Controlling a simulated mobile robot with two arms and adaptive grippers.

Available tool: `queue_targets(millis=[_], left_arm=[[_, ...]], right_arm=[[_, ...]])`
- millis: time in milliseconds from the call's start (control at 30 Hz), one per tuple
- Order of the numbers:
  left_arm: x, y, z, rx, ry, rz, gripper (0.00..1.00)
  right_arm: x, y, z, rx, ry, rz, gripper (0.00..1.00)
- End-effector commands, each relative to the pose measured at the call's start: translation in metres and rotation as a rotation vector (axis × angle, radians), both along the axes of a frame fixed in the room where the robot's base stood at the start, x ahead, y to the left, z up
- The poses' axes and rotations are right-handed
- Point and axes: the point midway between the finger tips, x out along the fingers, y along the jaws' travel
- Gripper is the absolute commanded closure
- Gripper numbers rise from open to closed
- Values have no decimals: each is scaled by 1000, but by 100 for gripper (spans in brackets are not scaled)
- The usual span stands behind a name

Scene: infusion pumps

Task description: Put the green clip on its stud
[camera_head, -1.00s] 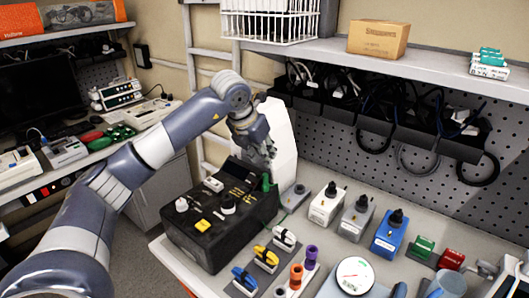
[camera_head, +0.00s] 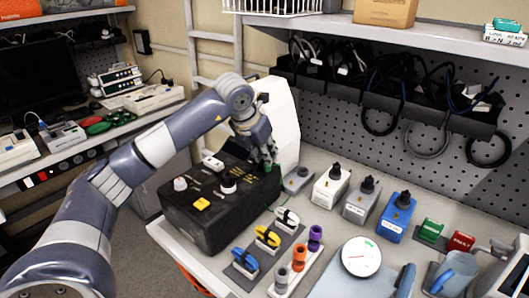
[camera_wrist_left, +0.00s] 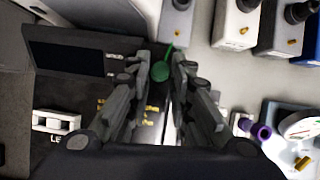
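The green clip (camera_head: 268,167) is at the right end of the black pump box (camera_head: 190,228), right under my left gripper (camera_head: 269,158). In the left wrist view the clip (camera_wrist_left: 160,71) lies between the two fingertips of the left gripper (camera_wrist_left: 163,62). The fingers stand close on either side of it; whether they press on it is unclear. A thin green lead runs from the clip toward the bench. I cannot make out the clip's stud. My right gripper is not in view.
A small grey box (camera_head: 297,181) stands just right of the pump box, with white (camera_head: 330,187), grey (camera_head: 361,199) and blue (camera_head: 394,217) boxes farther right. Yellow (camera_head: 268,236) and blue (camera_head: 245,258) clips lie in front. A white panel (camera_head: 284,125) rises behind the gripper.

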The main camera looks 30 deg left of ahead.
Motion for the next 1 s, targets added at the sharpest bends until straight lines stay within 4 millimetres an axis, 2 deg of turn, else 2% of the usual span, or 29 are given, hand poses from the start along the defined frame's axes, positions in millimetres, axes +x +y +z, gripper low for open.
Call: queue_targets(millis=[367, 1000], left_arm=[[0, 0, 4, 0, 0, 0, 100], [0, 0, 43, -1, 0, 0, 100]], right_arm=[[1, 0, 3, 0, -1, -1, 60], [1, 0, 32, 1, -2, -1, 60]])
